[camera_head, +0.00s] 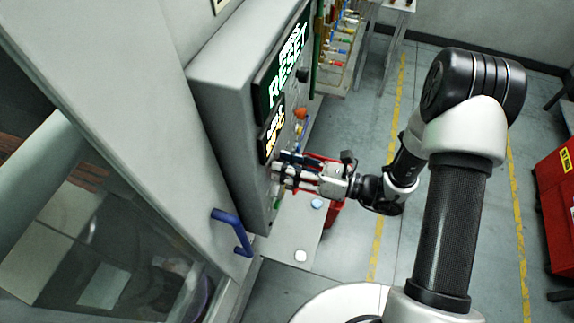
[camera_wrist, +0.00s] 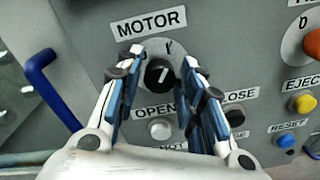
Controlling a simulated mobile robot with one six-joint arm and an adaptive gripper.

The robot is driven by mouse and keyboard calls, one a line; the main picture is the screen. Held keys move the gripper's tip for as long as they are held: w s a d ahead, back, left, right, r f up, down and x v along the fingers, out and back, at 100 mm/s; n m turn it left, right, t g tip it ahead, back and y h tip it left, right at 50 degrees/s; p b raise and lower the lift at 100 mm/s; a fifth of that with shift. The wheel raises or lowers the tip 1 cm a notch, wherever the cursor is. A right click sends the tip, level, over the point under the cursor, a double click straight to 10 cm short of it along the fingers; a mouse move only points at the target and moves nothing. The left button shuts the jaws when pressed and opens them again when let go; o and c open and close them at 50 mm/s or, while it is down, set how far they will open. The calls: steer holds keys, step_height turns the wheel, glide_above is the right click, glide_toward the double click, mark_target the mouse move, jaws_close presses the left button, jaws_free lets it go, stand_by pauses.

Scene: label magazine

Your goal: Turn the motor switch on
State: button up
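The motor switch (camera_wrist: 160,76) is a black rotary knob with a white pointer line on a grey round plate, below the MOTOR label (camera_wrist: 149,22). The pointer leans a little right of upright. My gripper (camera_wrist: 162,82) is in front of it, with its blue-padded fingers apart on the left and right of the knob. I cannot tell whether a finger touches it. In the head view my gripper (camera_head: 279,169) is at the face of the control box (camera_head: 226,97), and the knob is hidden there.
Below the knob are a white OPEN button (camera_wrist: 160,129) and a black CLOSE button (camera_wrist: 235,117). A yellow EJECT button (camera_wrist: 303,103) and a blue RESET button (camera_wrist: 286,141) are at right. A blue handle (camera_wrist: 50,88) sticks out at left.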

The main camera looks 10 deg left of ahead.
steer(key=shift+o, duration=1.1)
steer(key=s+d, duration=0.1)
steer(key=d, duration=1.1)
steer(key=shift+r, duration=0.2)
